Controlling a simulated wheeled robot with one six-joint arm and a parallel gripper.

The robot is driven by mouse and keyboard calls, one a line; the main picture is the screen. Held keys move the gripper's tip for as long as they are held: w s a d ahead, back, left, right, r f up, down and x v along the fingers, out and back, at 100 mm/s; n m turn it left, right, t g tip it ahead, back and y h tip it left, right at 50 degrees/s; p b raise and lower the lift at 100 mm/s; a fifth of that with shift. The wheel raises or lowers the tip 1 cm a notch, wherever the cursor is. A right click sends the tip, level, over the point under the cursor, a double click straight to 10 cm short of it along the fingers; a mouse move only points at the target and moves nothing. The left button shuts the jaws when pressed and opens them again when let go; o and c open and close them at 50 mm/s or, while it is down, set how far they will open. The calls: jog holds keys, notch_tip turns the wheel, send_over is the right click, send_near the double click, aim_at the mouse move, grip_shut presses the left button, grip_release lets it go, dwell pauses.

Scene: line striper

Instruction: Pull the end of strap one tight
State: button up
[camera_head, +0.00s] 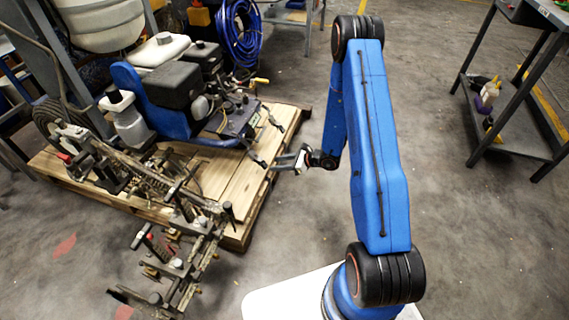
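The line striper (178,85) stands on a wooden pallet (235,195), with a blue frame, a dark engine and a pale tank. A short dark strap-like piece (257,158) hangs at its right side, low near the pallet. Another dark piece (275,121) sticks out above it. I cannot tell which of them is strap one. My gripper (280,163) is just right of the lower piece, above the pallet's right edge, with its fingers pointing left. The view is too small to show whether the fingers touch or hold the strap end.
Metal brackets and clamps (175,265) reach forward off the pallet's front. A coiled blue hose (240,30) is at the back. A dark metal cart (520,90) with bottles on its lower shelf stands at right. The floor between pallet and cart is clear around my arm.

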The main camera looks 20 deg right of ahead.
aim_at(265, 165)
jog(key=shift+x, duration=3.15)
